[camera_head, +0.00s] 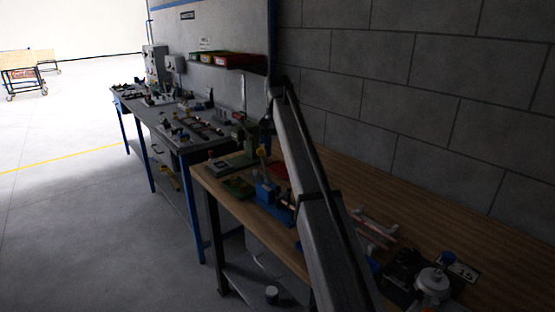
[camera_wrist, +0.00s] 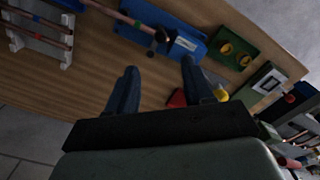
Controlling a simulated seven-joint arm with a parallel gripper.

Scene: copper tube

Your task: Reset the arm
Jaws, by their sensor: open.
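My gripper (camera_wrist: 158,65) is open in the wrist view, its two dark fingers apart with nothing between them. It hangs above the wooden workbench (camera_wrist: 88,83). A copper tube (camera_wrist: 122,17) runs into a blue fixture (camera_wrist: 180,42) beyond the fingertips. More copper tubes (camera_wrist: 38,37) lie across a white rack (camera_wrist: 18,40) at the upper left. In the head view the blue fixture (camera_head: 268,190) and the white rack (camera_head: 380,220) stand on the bench, partly hidden by my arm. I cannot make out my gripper clearly in the head view.
A green block with yellow rings (camera_wrist: 235,50) and a labelled box (camera_wrist: 266,80) sit right of the fixture. A red piece (camera_wrist: 177,98) lies near the right finger. A grey block wall (camera_head: 430,90) borders the bench. A second cluttered table (camera_head: 185,130) stands beyond.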

